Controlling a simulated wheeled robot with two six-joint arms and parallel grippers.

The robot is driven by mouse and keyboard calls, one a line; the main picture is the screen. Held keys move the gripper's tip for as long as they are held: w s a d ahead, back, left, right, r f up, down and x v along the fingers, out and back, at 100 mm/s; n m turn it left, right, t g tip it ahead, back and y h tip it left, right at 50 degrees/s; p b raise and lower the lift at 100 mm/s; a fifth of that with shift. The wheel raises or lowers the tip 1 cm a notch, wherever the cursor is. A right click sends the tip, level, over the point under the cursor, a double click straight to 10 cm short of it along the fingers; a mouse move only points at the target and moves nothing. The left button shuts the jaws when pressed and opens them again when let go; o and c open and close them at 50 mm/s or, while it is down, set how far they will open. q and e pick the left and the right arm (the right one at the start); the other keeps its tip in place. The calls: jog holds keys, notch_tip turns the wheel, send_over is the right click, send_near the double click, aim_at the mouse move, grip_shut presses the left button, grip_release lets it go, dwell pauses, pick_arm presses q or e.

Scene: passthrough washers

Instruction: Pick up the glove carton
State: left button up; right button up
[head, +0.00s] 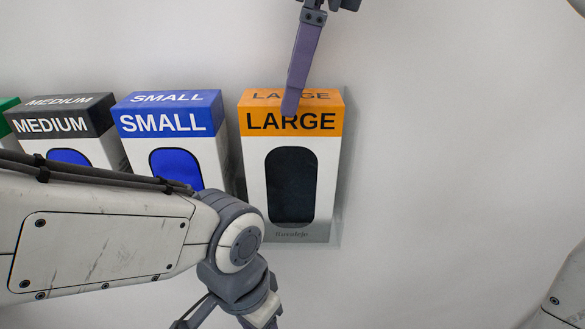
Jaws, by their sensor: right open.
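The glove carton (325,175) nearest my right gripper is white with an orange top band marked LARGE and a dark oval front panel. It stands upright. My right gripper (302,65) comes down from the top edge. One purple finger shows, its tip overlapping the carton's top front edge; I cannot tell whether it touches. The other finger is not visible.
A blue-topped SMALL carton (168,122) stands close to the left of the LARGE one. A black-topped MEDIUM carton (62,124) and a green-topped one (8,103) stand farther left. My left arm hides their lower parts. The pale surface right of the LARGE carton is clear.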

aim_at(291, 165)
jog(key=shift+x, duration=2.15)
jog(key=shift+d+f, duration=0.2)
jog(key=shift+f, duration=0.1)
grip_shut()
